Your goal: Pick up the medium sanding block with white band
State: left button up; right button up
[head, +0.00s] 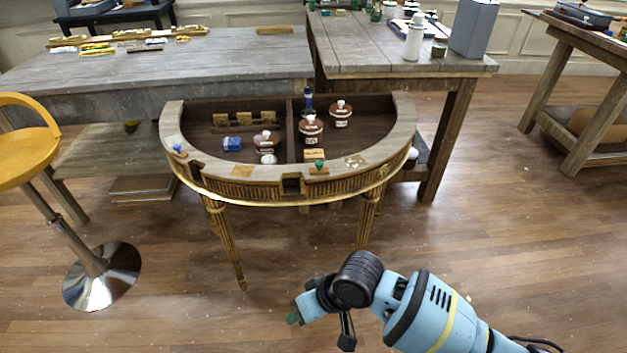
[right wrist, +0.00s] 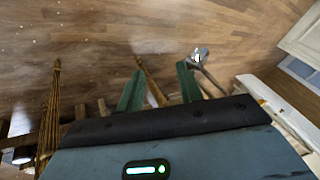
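Three brown, rounded pieces with white bands and pale tops sit in the recessed top of the half-round gilt console (head: 245,186). One brown piece (head: 266,139) is front left, a second (head: 310,128) stands near the central divider, and a third (head: 340,112) is farther back right. I cannot tell surely which is the medium sanding block. My right gripper (head: 294,318) is low in front of the console, well apart from it. My left gripper is out of view.
The console also holds a blue box (head: 232,144), a dark bottle (head: 308,99) and a green-topped item (head: 319,165) on its front rim. A yellow stool (head: 25,155) stands left. Wooden workbenches (head: 200,65) stand behind. The floor before the console is clear.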

jog(key=w+d+r+g+h+b, duration=0.1)
jog(key=w+d+r+h, duration=0.4)
jog(key=d, duration=0.5)
notch_tip(320, 180, up, 2)
jog(key=w, duration=0.2)
jog(key=shift+w+r+m+h, duration=0.15)
jog(key=shift+w+m+h, duration=0.15)
jog(key=shift+m+h, duration=0.1)
